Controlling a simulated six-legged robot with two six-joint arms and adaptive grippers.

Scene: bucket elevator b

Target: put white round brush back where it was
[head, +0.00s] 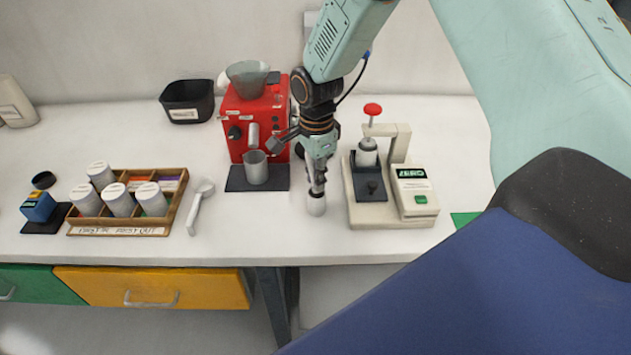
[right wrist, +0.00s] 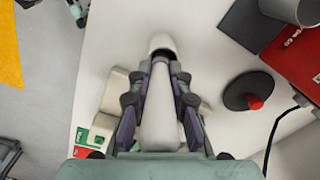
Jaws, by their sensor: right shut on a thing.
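The white round brush (head: 316,206) is upright below my right gripper (head: 317,180), in the gap between the red machine and the ZERO device. My right gripper is shut on it. In the right wrist view the brush's round white end (right wrist: 162,43) shows just beyond the fingertips (right wrist: 160,66), and a pale shaft (right wrist: 160,110) runs back between the fingers. I cannot tell whether the brush touches the table or hangs just above it.
The red machine (head: 262,115) with a metal cup (head: 256,167) stands left of the gripper. The ZERO device (head: 412,190) with a red-knobbed press (head: 372,110) is close on the right. A white scoop-like tool (head: 200,205) and a wooden tray (head: 120,230) of canisters lie further left.

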